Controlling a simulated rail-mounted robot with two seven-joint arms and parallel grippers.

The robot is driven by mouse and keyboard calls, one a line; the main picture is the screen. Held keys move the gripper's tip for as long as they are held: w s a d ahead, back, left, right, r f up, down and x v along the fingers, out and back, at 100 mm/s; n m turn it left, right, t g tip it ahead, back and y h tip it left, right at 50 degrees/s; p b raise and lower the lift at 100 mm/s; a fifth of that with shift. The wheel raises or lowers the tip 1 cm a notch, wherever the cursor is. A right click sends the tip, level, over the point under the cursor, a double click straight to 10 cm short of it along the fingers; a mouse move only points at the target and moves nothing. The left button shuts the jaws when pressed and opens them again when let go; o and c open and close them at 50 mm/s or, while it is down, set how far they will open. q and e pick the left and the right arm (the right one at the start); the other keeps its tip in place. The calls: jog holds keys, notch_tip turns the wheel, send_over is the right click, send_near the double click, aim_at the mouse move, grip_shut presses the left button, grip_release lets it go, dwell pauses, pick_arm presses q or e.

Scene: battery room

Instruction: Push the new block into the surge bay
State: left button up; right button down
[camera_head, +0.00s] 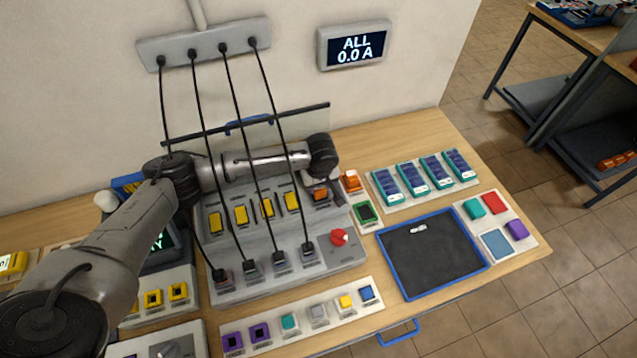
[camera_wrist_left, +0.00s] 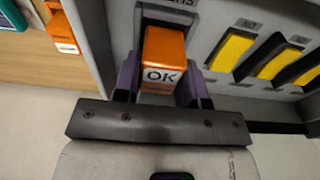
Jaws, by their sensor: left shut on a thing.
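The orange block (camera_wrist_left: 163,52) with an "OK" label sits between the purple fingers of my left gripper (camera_wrist_left: 160,85), which is shut on it. The block is at the mouth of the rightmost bay (camera_wrist_left: 146,14) of the grey panel; how deep it sits I cannot tell. In the head view the block (camera_head: 318,194) shows just below my left wrist, and the left gripper (camera_head: 321,180) is mostly hidden by the arm. The bay's label is partly cut off. My right gripper is not in view.
Yellow blocks (camera_head: 267,208) fill the neighbouring bays. Another orange block (camera_head: 351,181) stands just right of the panel. Black cables (camera_head: 270,100) hang down in front of the panel. A red knob (camera_head: 339,237) and a blue-rimmed black mat (camera_head: 433,252) lie nearby. The wall display (camera_head: 355,49) reads "ALL 0.0 A".

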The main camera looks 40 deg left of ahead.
aim_at(320, 188)
pick_arm(q)
jog(key=shift+f, duration=0.6)
jog(key=o, duration=0.7)
notch_tip(320, 188, up, 2)
jog(key=shift+d+r+p, duration=0.1)
jog(key=shift+p, duration=1.15)
jog(key=r+p, duration=0.2)
jog(key=p, duration=0.1)
jog(key=r+p, duration=0.2)
jog(key=shift+s+d+r+p, duration=0.15)
jog(key=shift+s+d+p, duration=0.05)
jog(key=shift+p, duration=0.2)
jog(key=r+p, duration=0.1)
jog(key=p, duration=0.1)
jog(key=r+p, duration=0.3)
jog(key=shift+s+d+r+p, duration=0.15)
jog(key=shift+d+r+p, duration=0.1)
jog(key=shift+p, duration=0.15)
